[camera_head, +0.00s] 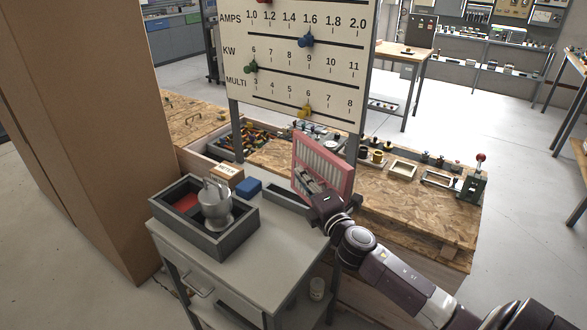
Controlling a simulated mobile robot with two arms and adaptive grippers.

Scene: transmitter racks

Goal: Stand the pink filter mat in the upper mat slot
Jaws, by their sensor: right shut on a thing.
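The pink filter mat (324,160) is a flat panel with a pink rim and pale ribs. It stands nearly upright above the right end of the grey cart top. My right gripper (322,197) is shut on its lower part, with the arm coming in from the lower right. The fingers are small and partly hidden against the mat. I cannot tell whether the mat touches the cart or the bench behind it. I cannot make out the upper mat slot in this view. My left gripper is not in view.
A marked board (298,58) stands behind, above a cluttered wooden bench (415,212). A tall brown panel (95,130) blocks the left.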

